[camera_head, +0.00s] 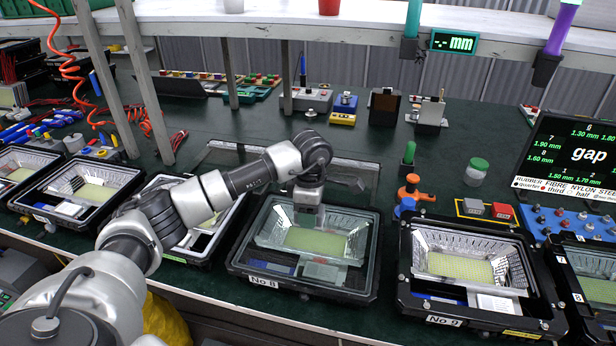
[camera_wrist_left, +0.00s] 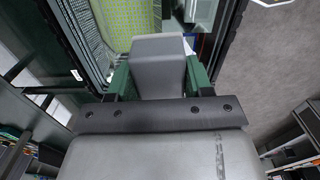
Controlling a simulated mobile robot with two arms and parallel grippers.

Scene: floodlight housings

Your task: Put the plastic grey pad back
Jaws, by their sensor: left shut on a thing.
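My left gripper (camera_head: 307,207) is over the floodlight housing labelled No 8 (camera_head: 240,270), near its lit panel (camera_head: 316,241). In the left wrist view its two green fingers (camera_wrist_left: 158,78) are shut on a smooth grey block (camera_wrist_left: 158,62), which matches the grey pad in colour. The housing lies beyond the block in that view. I cannot tell whether the block touches the housing. My right gripper is out of view.
Housing No 9 (camera_head: 443,321) stands to the right, and more housings line the bench on both sides. An orange stand (camera_head: 411,190), a green-lidded jar (camera_head: 476,171) and a gap display (camera_head: 585,155) are behind. Metal posts (camera_head: 140,75) rise at the left.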

